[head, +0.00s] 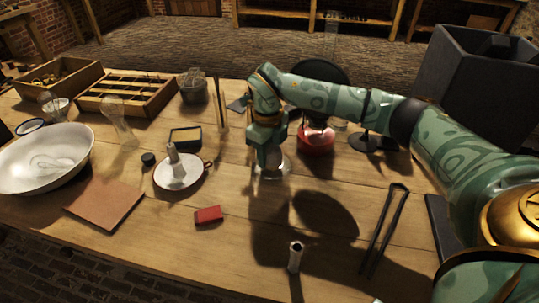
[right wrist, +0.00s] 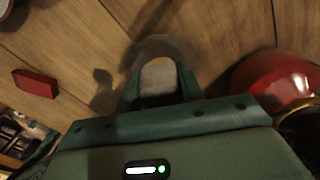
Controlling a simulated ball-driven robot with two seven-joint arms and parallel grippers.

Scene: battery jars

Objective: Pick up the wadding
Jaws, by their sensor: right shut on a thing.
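My right gripper (head: 267,163) points down over the middle of the table. Its fingers (right wrist: 158,88) are shut on a pale, greyish-white piece, which looks like the wadding (right wrist: 158,78). In the head view the gripper mostly hides it. A clear glass rim (right wrist: 160,45) shows around the fingertips in the right wrist view. In the head view this glass (head: 284,170) stands on the wood below the gripper. I cannot tell whether the wadding is inside the glass or touching it. My left gripper is not in view.
A red-based piece (head: 316,141) stands just right of the gripper. A red block (head: 208,215), a small upright cylinder (head: 295,257) and black tongs (head: 384,230) lie nearer the front. A white plate (head: 190,181) and large white bowl (head: 45,160) are left. Bare wood lies in front.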

